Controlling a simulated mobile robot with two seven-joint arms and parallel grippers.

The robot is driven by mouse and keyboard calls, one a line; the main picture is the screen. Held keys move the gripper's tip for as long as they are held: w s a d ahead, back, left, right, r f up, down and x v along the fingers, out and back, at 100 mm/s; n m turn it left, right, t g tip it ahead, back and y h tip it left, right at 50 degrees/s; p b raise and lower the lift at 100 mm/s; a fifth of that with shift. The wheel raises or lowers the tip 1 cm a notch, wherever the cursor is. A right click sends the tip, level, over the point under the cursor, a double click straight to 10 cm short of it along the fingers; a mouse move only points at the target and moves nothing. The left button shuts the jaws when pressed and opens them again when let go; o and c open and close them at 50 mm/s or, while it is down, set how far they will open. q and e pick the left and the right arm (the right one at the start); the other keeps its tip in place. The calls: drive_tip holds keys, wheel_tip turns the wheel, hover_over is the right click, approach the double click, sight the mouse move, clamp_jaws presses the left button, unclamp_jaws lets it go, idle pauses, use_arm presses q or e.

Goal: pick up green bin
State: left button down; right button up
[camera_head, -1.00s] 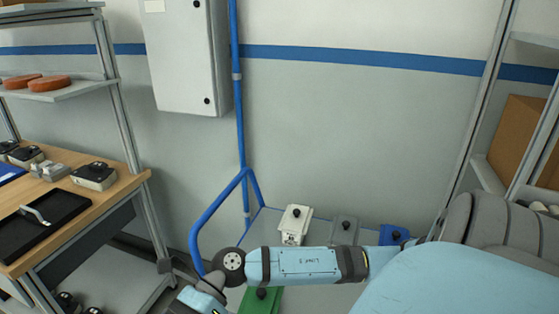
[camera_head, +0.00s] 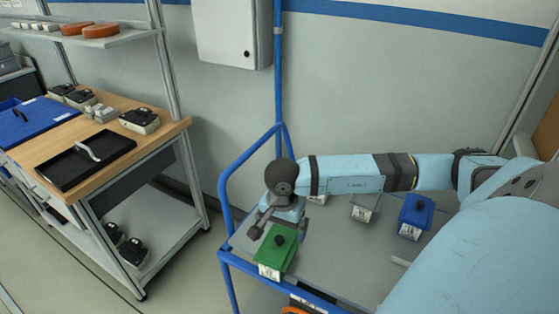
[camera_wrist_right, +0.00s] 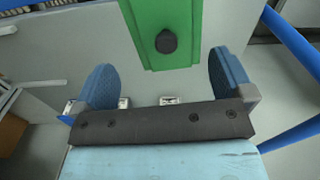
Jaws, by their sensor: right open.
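The green bin (camera_head: 270,257) with a black knob on top stands on the grey deck of the blue-railed cart (camera_head: 330,262), near its left front edge. My right gripper (camera_head: 268,224) is just behind and above it in the head view, with my arm reaching in from the right. In the right wrist view, the gripper (camera_wrist_right: 163,80) is open, its two blue pads wide apart. The green bin (camera_wrist_right: 186,21) with its knob lies just beyond the pads, and nothing is between them. My left gripper is not in view.
A blue bin (camera_head: 416,216) and a grey bin (camera_head: 364,208) stand further right on the cart; a white bin (camera_head: 318,200) is mostly hidden behind my arm. A workbench (camera_head: 156,134) with trays and devices stands left. The cart's blue rail (camera_head: 222,180) rises beside the green bin.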

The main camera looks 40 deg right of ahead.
sight(279, 238)
drive_tip(key=f, duration=0.2)
drive_tip(key=f+p, duration=0.1)
drive_tip(key=f, duration=0.2)
drive_tip(key=shift+w+a+f, duration=0.2)
drive_tip(key=shift+w+f, duration=0.15)
drive_tip(key=shift+r, duration=0.1)
clamp_jaws()
drive_tip(key=shift+r, duration=0.1)
wheel_tip(279, 238, up, 20)
drive_tip(key=b, duration=0.1)
drive_tip(key=shift+b, duration=0.3)
